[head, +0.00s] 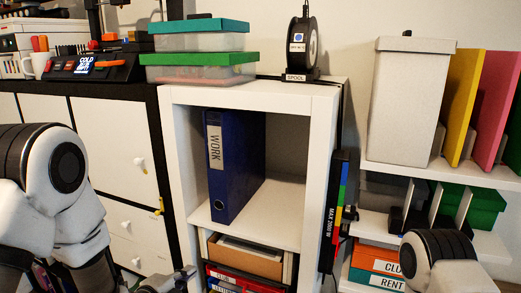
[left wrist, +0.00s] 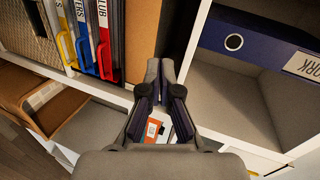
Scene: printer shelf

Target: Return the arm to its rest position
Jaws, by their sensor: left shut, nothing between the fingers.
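My left gripper (head: 168,283) is at the bottom edge of the head view, in front of the white shelf unit (head: 178,190) and low on its left side. In the left wrist view the same gripper (left wrist: 160,72) has its fingers together with nothing between them. My left arm comes in from the left, in front of the white cabinets. My right arm shows only as a link at the lower right of the head view; its gripper is out of view.
A blue WORK binder (head: 235,165) stands in the shelf's upper compartment, with free room to its right. Green- and teal-lidded boxes (head: 200,73) and a spool (head: 304,48) stand on top. A black MAX 200 W strip (head: 338,205) is on the right side.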

